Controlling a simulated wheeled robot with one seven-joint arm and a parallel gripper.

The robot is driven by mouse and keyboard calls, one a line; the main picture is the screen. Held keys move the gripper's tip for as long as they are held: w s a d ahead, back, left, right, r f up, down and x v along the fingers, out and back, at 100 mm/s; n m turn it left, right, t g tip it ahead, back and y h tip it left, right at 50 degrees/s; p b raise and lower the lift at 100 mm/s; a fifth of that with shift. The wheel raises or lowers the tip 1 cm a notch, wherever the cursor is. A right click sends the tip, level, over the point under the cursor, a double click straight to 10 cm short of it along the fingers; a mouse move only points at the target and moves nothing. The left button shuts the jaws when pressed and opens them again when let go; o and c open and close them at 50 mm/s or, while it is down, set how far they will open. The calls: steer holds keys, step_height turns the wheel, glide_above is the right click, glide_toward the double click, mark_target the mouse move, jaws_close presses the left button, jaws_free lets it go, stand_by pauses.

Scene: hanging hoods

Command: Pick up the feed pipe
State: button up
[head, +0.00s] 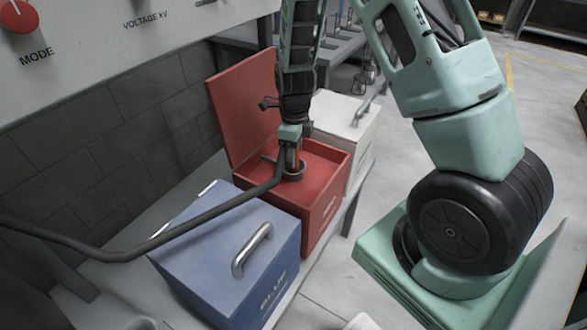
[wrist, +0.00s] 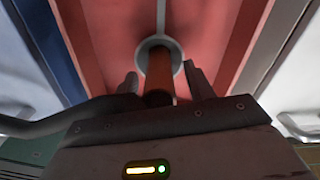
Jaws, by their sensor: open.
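A reddish-brown pipe, which I take for the feed pipe (wrist: 158,68), stands in the open red box (head: 325,213). A grey ring (wrist: 146,45) surrounds its far end in the wrist view. In the head view only a short orange-brown piece of the pipe (head: 293,158) shows under my gripper. My gripper (wrist: 162,82) is open, with one finger on each side of the pipe and visible gaps between. It points down into the box, and its body hides the pipe's near end.
A blue lidded box (head: 215,245) with a metal handle stands nearer, and a white lidded box (head: 343,115) stands behind. The red lid (head: 243,105) is raised at the left. A dark hose (head: 190,236) crosses over the blue box toward my gripper; its end is unclear.

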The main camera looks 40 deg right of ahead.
steer(key=shift+f, duration=0.65)
jaws_close()
steer(key=shift+r, duration=0.1)
step_height(320, 180, up, 20)
steer(key=p, duration=0.4)
stand_by(0.4)
